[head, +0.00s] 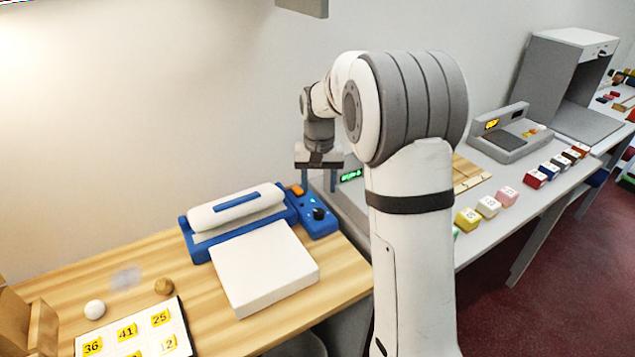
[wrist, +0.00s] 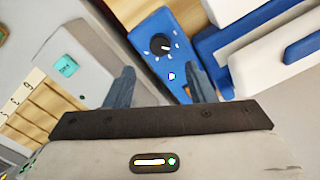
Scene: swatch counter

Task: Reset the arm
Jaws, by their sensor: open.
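My gripper (head: 320,181) hangs from my folded arm above the gap between the wooden table and the grey counter, near the blue control box (head: 315,213). Its two fingers are apart with nothing between them. In the wrist view my gripper (wrist: 155,88) is open, with the blue control box (wrist: 172,50) and its black dial below and beyond the fingers. My upper arm hides part of the grey counter in the head view.
A blue-and-white roller machine (head: 205,240) and a white block (head: 265,270) stand on the wooden table (head: 120,262). A number card (head: 110,338) and two balls lie at left. Several coloured cubes line the grey counter (head: 545,185) at right, beside a grey device (head: 510,148).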

